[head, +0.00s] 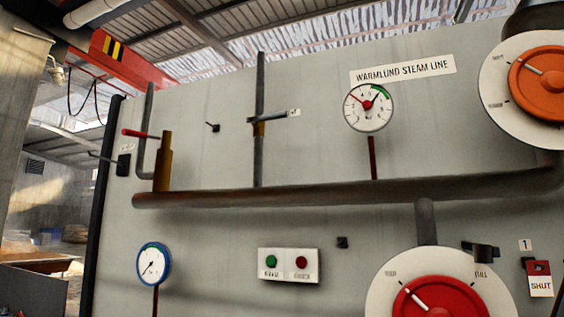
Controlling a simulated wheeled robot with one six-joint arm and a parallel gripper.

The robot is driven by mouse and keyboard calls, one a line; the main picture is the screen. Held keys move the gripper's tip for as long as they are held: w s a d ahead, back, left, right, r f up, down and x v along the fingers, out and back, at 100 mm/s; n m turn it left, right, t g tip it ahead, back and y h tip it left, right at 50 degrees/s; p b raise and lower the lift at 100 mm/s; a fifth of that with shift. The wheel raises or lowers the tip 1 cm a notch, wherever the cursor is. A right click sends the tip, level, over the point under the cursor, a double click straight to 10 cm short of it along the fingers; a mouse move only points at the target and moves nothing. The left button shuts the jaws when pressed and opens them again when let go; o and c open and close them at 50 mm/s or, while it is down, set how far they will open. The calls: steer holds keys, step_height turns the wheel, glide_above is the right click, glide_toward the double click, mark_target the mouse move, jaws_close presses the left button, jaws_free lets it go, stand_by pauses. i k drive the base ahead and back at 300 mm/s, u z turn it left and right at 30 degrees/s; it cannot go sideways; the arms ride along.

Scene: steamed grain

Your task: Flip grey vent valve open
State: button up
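A grey lever (272,118), which looks like the grey vent valve, sits on a brass-coloured valve body (259,129) on a thin vertical pipe (259,85). The lever points right, close to horizontal and across the pipe, tilted slightly up at its right end. A small white tag (294,113) is at its right end, too small to read. My gripper is not in view.
Left of it, a red lever (140,134) sticks out near a bent pipe. A thick rusty pipe (330,194) crosses the grey panel below. A pressure gauge (368,107), an orange dial (540,85) and a red dial (440,300) are to the right.

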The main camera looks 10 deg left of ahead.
mark_target(275, 115)
steer(key=k, duration=0.65)
steer(key=u, duration=0.25)
steer(key=i, duration=0.5)
steer(key=u, duration=0.65)
steer(key=i, duration=0.75)
steer(key=u, duration=0.05)
